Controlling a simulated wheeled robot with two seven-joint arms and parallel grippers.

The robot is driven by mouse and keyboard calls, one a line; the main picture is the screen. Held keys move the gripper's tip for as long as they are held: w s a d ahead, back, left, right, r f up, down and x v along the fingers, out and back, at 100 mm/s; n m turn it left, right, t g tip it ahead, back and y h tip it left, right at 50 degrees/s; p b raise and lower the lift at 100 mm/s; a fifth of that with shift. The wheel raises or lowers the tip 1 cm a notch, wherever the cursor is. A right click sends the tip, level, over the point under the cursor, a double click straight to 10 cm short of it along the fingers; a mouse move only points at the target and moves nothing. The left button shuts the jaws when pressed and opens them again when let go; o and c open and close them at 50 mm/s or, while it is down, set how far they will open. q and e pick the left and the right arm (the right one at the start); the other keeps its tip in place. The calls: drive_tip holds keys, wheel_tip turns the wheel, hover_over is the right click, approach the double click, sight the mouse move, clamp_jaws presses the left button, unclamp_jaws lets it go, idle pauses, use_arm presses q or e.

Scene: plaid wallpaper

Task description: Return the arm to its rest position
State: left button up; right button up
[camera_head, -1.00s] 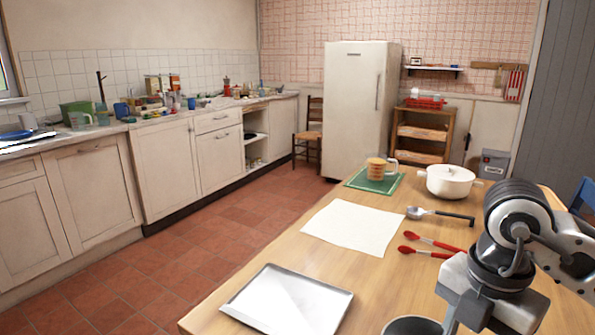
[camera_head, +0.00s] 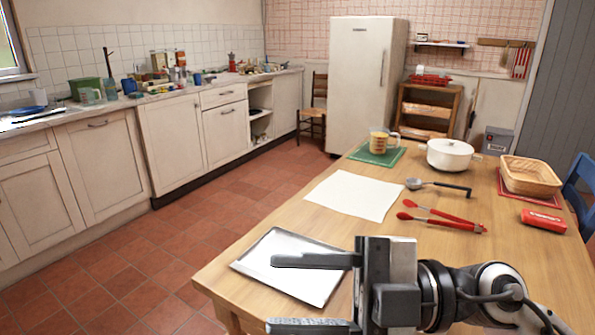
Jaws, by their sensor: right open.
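My right arm comes in from the lower right of the head view. Its gripper (camera_head: 308,292) is open and empty, with its two fingers pointing left. The upper finger overlaps the metal tray (camera_head: 262,250) in the picture; I cannot tell its exact height above it. The gripper is at the near part of the wooden table (camera_head: 315,225). My left gripper is not in view.
A blue chair (camera_head: 580,180) stands at the right.

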drive_tip(key=w+d+r+m+t+h, duration=0.35)
drive_tip(key=w+d+m+t, duration=0.45)
drive_tip(key=m+t, duration=0.95)
drive_tip(key=w+d+f+m+h, duration=0.3)
drive_tip(key=d+f+m+h, duration=0.7)
drive_tip(key=f+h, duration=0.45)
drive_tip(key=s+d+f+g+h, duration=0.1)
drive_tip(key=s+d+f+g, duration=0.1)
drive_tip(key=s+f+g, duration=1.45)
drive_tip(key=w+a+f+t+y+p, duration=0.1)
drive_tip(key=w+a+f+t+y, duration=0.2)
drive_tip(key=t, duration=0.7)
drive_tip(key=shift+w+a+f, duration=0.25)
drive_tip(key=shift+a+f, duration=1.05)
drive_tip(key=shift+a, duration=0.45)
